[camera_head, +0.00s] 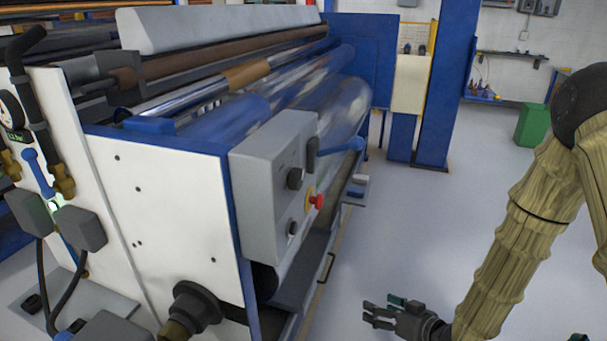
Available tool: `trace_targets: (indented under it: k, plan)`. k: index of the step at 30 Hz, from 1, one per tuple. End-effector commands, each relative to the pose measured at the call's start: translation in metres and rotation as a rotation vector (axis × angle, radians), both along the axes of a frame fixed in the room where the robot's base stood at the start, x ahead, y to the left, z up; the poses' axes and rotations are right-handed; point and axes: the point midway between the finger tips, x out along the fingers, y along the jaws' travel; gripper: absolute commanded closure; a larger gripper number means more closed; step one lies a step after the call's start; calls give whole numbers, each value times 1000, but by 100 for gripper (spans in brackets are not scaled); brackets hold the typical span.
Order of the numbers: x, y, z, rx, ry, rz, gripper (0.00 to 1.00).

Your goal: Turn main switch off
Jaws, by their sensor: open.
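A grey control box (262,190) is fixed to the near end of the film roller machine. Its right face carries a black rotary knob (295,178) at the upper part, a red emergency button (317,201) on a yellow base, and a smaller black knob (292,228) lower down. I cannot tell from labels which one is the main switch, nor the knobs' exact settings. My gripper (380,312) is low at the bottom, right of the machine and apart from the box. It is open and empty, pointing left, over the floor.
The roller machine (190,210) fills the left side, with a black flanged part (194,308) sticking out low. A blue handle (343,146) juts out beyond the box. A blue column (446,85) and a green bin (531,125) stand behind.

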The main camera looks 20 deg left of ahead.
Motion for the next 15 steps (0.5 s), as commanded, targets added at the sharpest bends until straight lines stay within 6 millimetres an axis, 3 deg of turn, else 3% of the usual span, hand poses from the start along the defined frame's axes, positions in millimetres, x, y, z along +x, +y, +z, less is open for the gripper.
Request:
trace_targets:
  k: [1,6,10,12,15]
  plan:
    - [18,18,51,48,-84,68,33]
    - [40,70,184,194,-309,323,33]
    - [36,94,261,264,-424,499,33]
    - [32,102,290,289,-465,572,33]
    - [25,108,317,309,-501,647,33]
